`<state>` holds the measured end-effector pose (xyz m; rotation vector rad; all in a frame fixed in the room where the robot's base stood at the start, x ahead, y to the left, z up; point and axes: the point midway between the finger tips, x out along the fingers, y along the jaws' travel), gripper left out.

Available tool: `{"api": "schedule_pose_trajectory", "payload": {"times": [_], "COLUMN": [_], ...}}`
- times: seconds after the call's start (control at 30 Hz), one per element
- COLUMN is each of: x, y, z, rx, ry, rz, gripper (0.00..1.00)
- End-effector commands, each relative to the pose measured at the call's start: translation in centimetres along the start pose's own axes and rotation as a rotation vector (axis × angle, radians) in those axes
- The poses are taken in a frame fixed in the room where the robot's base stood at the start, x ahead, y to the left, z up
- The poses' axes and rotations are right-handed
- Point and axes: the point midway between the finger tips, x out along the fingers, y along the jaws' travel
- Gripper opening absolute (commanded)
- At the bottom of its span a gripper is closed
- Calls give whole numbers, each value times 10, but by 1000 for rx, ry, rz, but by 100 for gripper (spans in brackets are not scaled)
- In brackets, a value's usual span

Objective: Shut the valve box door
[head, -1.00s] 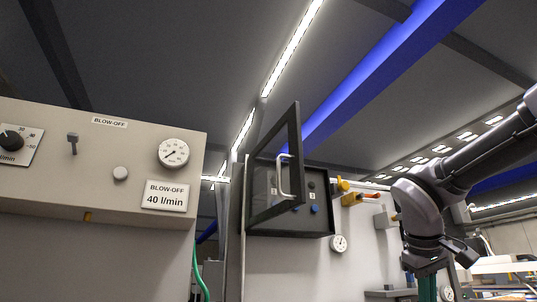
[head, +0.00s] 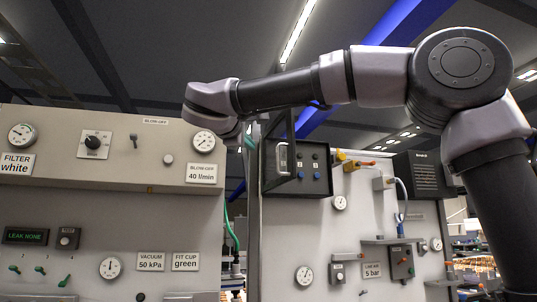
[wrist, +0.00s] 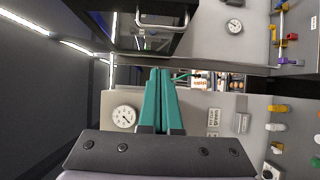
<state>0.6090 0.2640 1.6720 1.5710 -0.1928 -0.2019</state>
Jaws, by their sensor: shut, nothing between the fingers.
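The valve box (head: 314,187) is a black box on the grey panel in the head view, with blue and black knobs inside. Its black-framed door (head: 291,130) stands open, swung out on the left side, with a pale bar handle (head: 282,158). My gripper (head: 248,142) is left of the door in the head view, partly hidden by my wrist. In the wrist view its teal fingers (wrist: 161,70) are together and empty. The handle (wrist: 158,22) shows above the fingertips there, apart from them, on the dark door.
A beige panel (head: 110,165) with gauges and labels stands to the left, close to my wrist. Yellow and orange fittings (head: 352,165) and a gauge (head: 339,203) sit right of the box. A black vented unit (head: 424,176) is farther right.

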Motion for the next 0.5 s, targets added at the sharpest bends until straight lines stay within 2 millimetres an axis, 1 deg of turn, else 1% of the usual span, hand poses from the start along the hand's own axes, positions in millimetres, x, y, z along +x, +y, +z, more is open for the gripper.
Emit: {"api": "schedule_pose_trajectory", "payload": {"times": [0.43,0.47,0.5], "x": [91,96,99], "y": [-1,0,0], "z": [2,4,10], "rx": [0,0,2], "ry": [-5,-4,-3], "rz": [-2,-1,-2], "gripper": [0,0,0]}}
